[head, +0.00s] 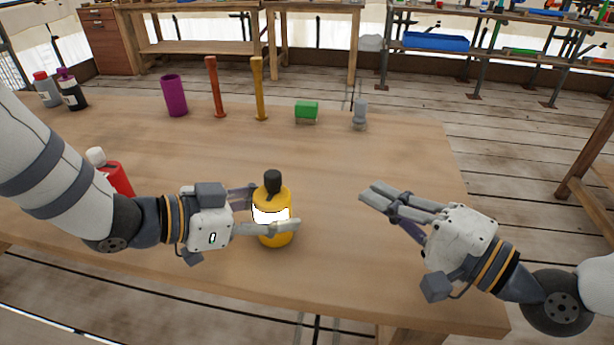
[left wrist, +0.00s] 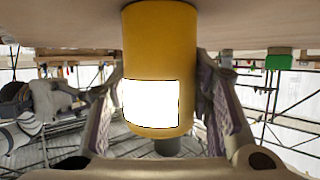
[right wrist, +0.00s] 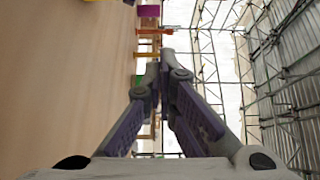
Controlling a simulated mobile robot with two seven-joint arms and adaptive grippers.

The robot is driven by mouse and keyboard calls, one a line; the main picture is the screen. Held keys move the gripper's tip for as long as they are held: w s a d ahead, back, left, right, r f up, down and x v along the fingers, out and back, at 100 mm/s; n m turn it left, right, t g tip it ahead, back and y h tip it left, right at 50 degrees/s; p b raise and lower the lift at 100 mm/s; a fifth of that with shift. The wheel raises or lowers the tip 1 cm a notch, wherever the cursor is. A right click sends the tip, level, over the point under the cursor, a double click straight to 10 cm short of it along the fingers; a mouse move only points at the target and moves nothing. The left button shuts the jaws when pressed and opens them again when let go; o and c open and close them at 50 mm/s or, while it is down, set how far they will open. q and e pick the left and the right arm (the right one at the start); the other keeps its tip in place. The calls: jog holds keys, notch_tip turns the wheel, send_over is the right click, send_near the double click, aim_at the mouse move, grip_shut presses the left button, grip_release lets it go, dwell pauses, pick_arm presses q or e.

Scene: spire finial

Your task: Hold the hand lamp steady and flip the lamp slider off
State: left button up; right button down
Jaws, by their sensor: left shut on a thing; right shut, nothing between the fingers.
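A yellow bottle-shaped thing (head: 273,240) with a white panel and a narrow black top stands upright near the front of the table. My left gripper (head: 272,210) is shut on its sides, with one finger crossing its front. In the left wrist view the yellow bottle (left wrist: 160,50) appears upside down between the two fingers. I cannot make out a slider on it, and nothing else is clearly a hand lamp. My right gripper (head: 372,193) is shut and empty, to the right of the bottle and apart from it. Its closed fingers also show in the right wrist view (right wrist: 166,62).
The wooden table (head: 330,280) has a purple cylinder (head: 174,96), a red post (head: 215,88), a yellow post (head: 259,90), a green block (head: 307,110) and a grey piece (head: 360,113) along its back. A red bottle (head: 118,180) stands behind my left arm. The table between the grippers is clear.

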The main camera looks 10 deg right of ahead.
jog(key=w+a, duration=0.6)
jog(key=a, duration=0.3)
jog(key=shift+a, duration=0.35)
jog(key=shift+s+a, duration=0.25)
jog(key=shift+s, duration=0.35)
jog(key=shift+s+a, duration=0.25)
jog(key=shift+s, duration=0.3)
notch_tip(320, 180, up, 10)
